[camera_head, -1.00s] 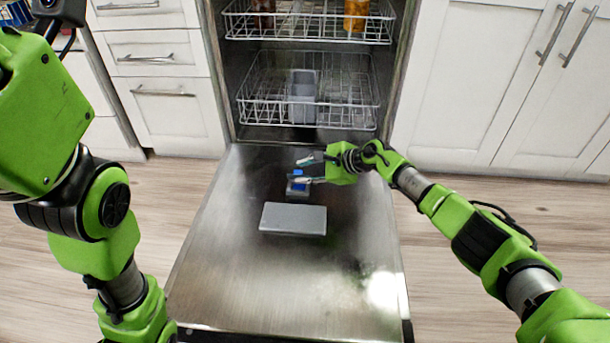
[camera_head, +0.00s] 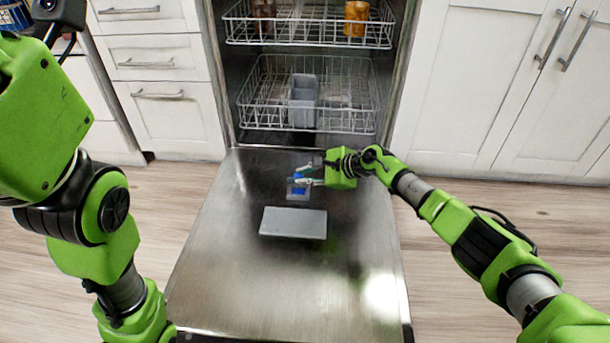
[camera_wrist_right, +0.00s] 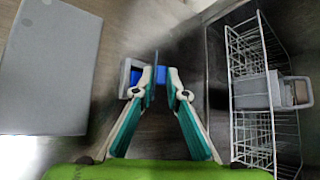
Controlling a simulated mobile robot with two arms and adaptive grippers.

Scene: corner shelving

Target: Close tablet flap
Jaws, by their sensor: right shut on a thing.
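A small grey tablet compartment (camera_head: 292,191) with a blue tablet (camera_head: 299,191) in it sits in the inner face of the open dishwasher door. In the right wrist view the blue tablet (camera_wrist_right: 162,77) shows behind my fingertips. A thin dark flap (camera_wrist_right: 155,62) stands edge-on at the compartment, raised from it. My right gripper (camera_head: 302,175) is over the compartment with its fingers closed on the flap; it also shows in the right wrist view (camera_wrist_right: 161,84). The fingers partly hide the flap and compartment. My left arm is at the left, its gripper out of view.
A flat grey rectangular panel (camera_head: 293,223) lies on the open dishwasher door (camera_head: 270,290), nearer me than the compartment. Wire racks (camera_head: 340,105) are behind, the lower one with a grey basket (camera_head: 303,98). The near part of the door is clear.

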